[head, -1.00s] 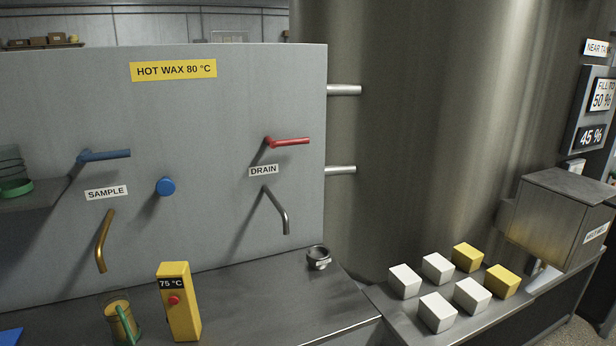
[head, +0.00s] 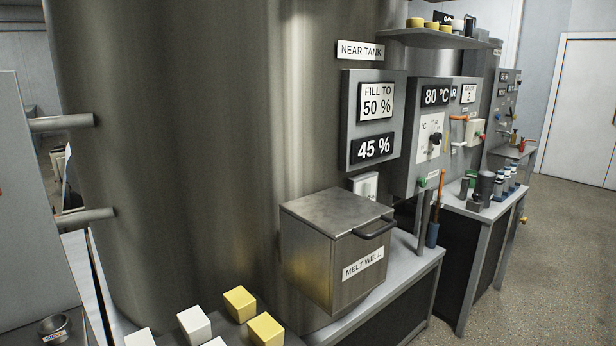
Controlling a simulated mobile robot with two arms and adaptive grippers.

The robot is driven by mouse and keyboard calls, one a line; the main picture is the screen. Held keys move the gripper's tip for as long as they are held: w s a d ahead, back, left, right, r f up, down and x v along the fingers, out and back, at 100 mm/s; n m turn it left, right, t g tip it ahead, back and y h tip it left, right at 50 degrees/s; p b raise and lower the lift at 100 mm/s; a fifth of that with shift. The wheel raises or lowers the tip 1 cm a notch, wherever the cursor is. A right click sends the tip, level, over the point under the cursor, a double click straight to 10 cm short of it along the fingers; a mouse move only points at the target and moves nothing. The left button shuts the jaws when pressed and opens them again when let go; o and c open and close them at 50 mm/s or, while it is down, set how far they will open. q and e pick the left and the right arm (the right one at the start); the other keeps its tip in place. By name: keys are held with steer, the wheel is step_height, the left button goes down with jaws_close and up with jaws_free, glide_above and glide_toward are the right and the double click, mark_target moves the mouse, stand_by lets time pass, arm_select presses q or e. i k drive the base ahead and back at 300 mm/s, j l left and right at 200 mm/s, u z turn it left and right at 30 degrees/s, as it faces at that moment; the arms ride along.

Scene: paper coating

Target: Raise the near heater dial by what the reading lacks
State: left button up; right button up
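The near heater panel is likely the grey box (head: 413,150) right of the near tank, with a display reading 80 °C (head: 436,95). Below the display is a white dial plate with a dark knob (head: 435,138); its pointer setting is too small to read. The near tank (head: 180,150) is a large steel cylinder with a NEAR TANK sign (head: 361,50). Its panel reads FILL TO 50 % (head: 377,102) above a display of 45 % (head: 373,148). Neither of my grippers is in view.
A steel MELT WELL box (head: 335,235) with a handled lid stands on the bench before the tank. White and yellow blocks (head: 240,303) lie at the bottom. A shelf (head: 440,37) hangs above the heater panel. Open floor (head: 550,240) lies at the right.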

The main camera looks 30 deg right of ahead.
mark_target(436, 139)
steer(key=l+z, duration=0.1)
steer(key=l, duration=0.4)
steer(key=i+l+z, duration=0.1)
steer(key=l, duration=0.4)
steer(key=l+z, duration=0.1)
steer(key=l, duration=0.4)
steer(key=i+l+z, duration=0.1)
steer(key=l, duration=0.4)
steer(key=i+l+z, duration=0.1)
steer(key=l, duration=0.4)
steer(key=i, duration=0.05)
